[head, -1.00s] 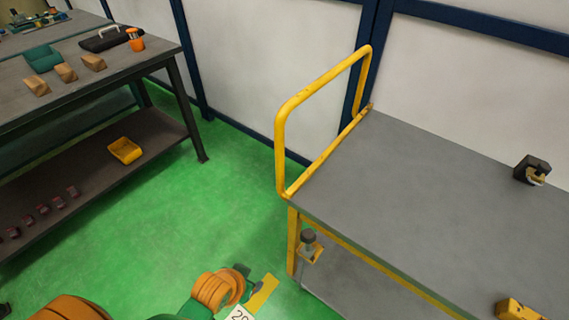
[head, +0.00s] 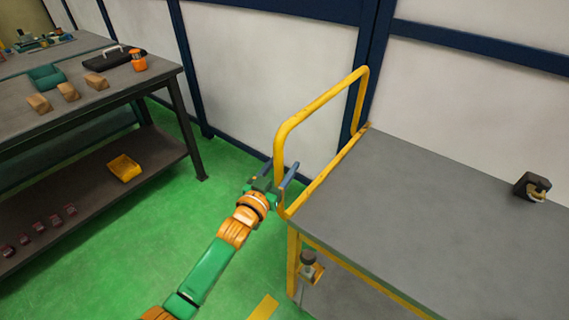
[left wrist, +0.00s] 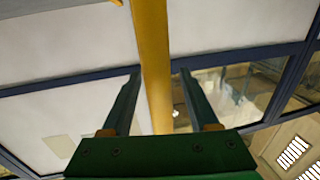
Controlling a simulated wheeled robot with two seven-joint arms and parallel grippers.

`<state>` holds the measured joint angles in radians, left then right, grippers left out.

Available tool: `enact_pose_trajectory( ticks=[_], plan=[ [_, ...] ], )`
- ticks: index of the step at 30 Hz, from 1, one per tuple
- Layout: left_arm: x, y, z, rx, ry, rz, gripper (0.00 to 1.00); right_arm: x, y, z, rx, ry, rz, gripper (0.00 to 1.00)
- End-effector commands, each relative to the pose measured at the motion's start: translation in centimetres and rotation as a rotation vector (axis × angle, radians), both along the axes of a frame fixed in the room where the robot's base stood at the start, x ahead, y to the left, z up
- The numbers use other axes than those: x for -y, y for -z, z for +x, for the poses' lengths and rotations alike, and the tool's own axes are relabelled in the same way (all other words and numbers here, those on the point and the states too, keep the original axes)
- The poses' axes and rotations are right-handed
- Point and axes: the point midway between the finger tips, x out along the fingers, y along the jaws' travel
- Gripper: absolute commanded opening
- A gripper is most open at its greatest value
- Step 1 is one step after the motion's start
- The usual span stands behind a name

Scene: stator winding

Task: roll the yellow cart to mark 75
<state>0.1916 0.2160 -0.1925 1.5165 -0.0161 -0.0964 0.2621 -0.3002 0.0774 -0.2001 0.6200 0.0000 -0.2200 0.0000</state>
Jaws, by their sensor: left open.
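The yellow cart has a grey top (head: 420,215) and stands at the right in the head view. Its yellow handle (head: 320,101) rises as a hoop at the cart's left end. My left gripper (head: 281,173) is at the lower near post of the handle, its two fingers spread around or beside it. In the left wrist view a yellow bar (left wrist: 152,50) runs between the open fingers of the left gripper (left wrist: 160,74). I cannot tell if they touch it. My right gripper is out of view. No mark 75 is visible.
A dark workbench (head: 130,90) with blocks and a case stands at the left, a yellow bin (head: 124,168) on its lower shelf. Green floor (head: 180,215) lies clear between bench and cart. A yellow floor strip (head: 264,308) shows below. A white wall is behind.

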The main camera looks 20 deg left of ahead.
Motion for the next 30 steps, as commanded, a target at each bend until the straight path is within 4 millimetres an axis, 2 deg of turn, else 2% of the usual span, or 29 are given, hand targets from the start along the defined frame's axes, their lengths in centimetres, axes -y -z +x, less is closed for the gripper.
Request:
enact_pose_trajectory(
  ticks=[4, 11, 14, 18, 30],
  plan=[
    [0.24, 0.04, 1.16, 0.000, 0.001, 0.000, 0.61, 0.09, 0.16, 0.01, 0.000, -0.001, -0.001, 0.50],
    [0.26, 0.00, 1.29, -0.001, 0.001, 0.000, 0.61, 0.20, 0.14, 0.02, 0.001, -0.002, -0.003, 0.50],
    [0.25, 0.02, 1.28, -0.001, 0.001, 0.000, 0.39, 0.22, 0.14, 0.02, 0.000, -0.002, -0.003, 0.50],
    [0.24, 0.03, 1.27, -0.001, 0.001, 0.001, 0.01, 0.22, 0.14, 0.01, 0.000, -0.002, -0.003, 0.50],
    [0.23, 0.06, 1.25, -0.002, 0.000, 0.001, 0.00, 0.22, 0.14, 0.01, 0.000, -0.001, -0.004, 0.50]
  ],
)
